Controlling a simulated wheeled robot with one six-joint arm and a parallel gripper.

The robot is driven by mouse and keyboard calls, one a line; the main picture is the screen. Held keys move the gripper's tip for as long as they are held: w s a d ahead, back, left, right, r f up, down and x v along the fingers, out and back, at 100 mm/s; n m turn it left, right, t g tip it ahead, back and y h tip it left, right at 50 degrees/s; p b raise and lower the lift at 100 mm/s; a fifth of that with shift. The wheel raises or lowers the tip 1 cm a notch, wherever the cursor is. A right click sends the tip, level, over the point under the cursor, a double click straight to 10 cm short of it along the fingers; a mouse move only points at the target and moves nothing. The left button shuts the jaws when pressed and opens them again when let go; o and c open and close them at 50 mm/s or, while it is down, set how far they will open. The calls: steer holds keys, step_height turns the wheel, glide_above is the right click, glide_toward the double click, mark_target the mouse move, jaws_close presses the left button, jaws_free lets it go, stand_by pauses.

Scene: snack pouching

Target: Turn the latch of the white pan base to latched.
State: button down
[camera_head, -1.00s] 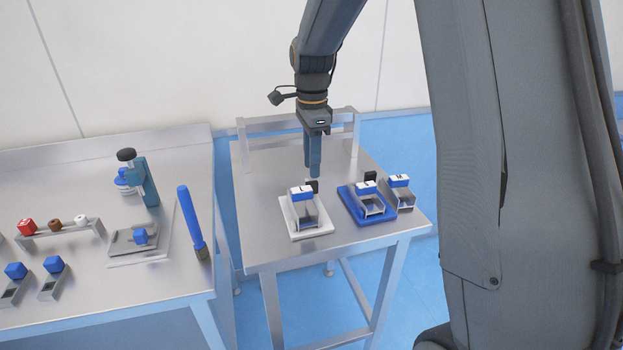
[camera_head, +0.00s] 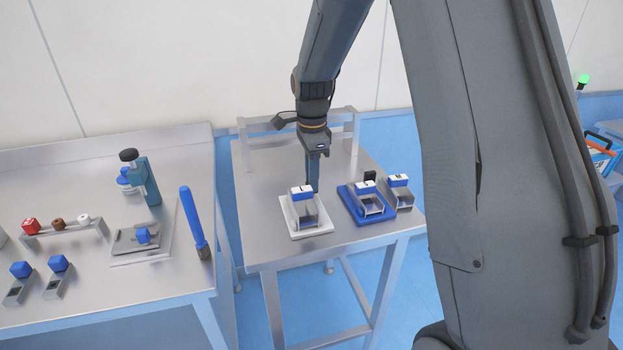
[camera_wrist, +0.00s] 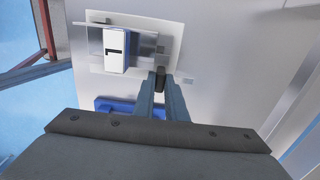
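The white pan base (camera_head: 307,234) lies on the right-hand steel table, with a metal pan and a white-and-blue block (camera_head: 301,193) on it. In the wrist view the white base (camera_wrist: 98,68) is at the top. Its black latch handle (camera_wrist: 160,77) stands upright at the base's edge, between my fingertips. My gripper (camera_head: 313,188) points down just behind the white base and hides the latch in the head view. In the wrist view my gripper (camera_wrist: 160,85) has one finger on each side of the handle; whether they press on it I cannot tell.
A blue pan base (camera_head: 384,217) with its own black latch (camera_head: 370,176) is close on the right. Another metal holder with a white-and-blue block (camera_head: 398,181) stands beyond it. A rail (camera_head: 258,142) runs along the table's back. The left table (camera_head: 90,300) carries several tools and blocks.

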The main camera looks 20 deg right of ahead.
steer(key=shift+n, duration=0.4)
steer(key=n+p, duration=0.1)
steer(key=n, duration=0.1)
steer(key=shift+r+n, duration=0.1)
steer(key=shift+n, duration=0.3)
steer(key=n+p, duration=0.1)
steer(key=n, duration=0.3)
steer(key=n+p, duration=0.1)
steer(key=n, duration=0.4)
steer(key=shift+n+p, duration=0.35)
steer(key=shift+n, duration=1.55)
steer(key=c, duration=1.8)
jaws_free()
